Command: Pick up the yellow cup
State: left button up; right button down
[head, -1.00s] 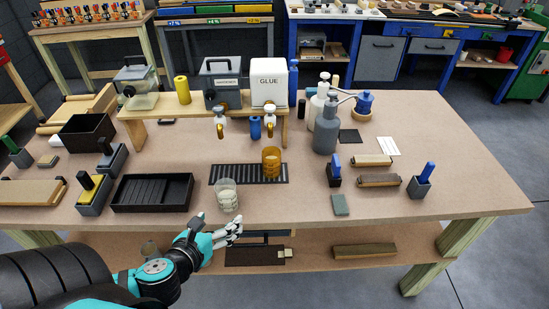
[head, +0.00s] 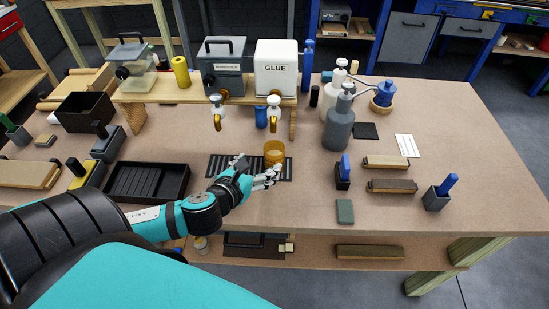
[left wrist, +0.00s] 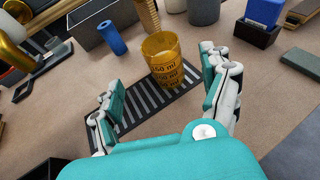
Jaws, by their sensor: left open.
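The yellow cup (head: 274,149) is a see-through amber measuring cup. It stands upright on the dark slatted drip tray (head: 219,163) below the dispenser taps. In the left wrist view the cup (left wrist: 163,58) shows printed ml marks and stands just beyond and between my spread fingers. My left gripper (head: 259,171) is open and empty at the front side of the cup, its fingers reaching toward it. In the left wrist view the gripper (left wrist: 158,78) shows a gap around the near side of the cup; I cannot tell whether any finger touches it. My right gripper is not in view.
A white GLUE box (head: 276,68) and a grey hardener box (head: 223,70) stand on a wooden riser behind the cup. A grey pump bottle (head: 338,125) stands to the right. A black tray (head: 146,181) lies left.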

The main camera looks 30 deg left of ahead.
aim_at(278, 146)
pick_arm(q)
jog(key=x, duration=0.4)
jog(key=shift+w, duration=0.1)
jog(key=shift+w+r+p, duration=0.1)
jog(key=shift+w+p, duration=0.25)
jog(key=shift+p, duration=0.1)
jog(key=x, duration=0.2)
jog(key=p+x, duration=0.1)
jog(key=shift+w+d+r, duration=0.1)
jog(key=shift+w+r, duration=0.1)
jog(key=shift+w, duration=0.25)
jog(key=shift+w+f, duration=0.25)
jog(key=shift+w, duration=0.15)
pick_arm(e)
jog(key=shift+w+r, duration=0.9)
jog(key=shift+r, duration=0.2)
pick_arm(q)
jog(key=shift+s, duration=0.1)
jog(key=c, duration=1.3)
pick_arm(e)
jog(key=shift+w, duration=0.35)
pick_arm(q)
jog(key=shift+r, duration=0.1)
jog(key=shift+c, duration=0.2)
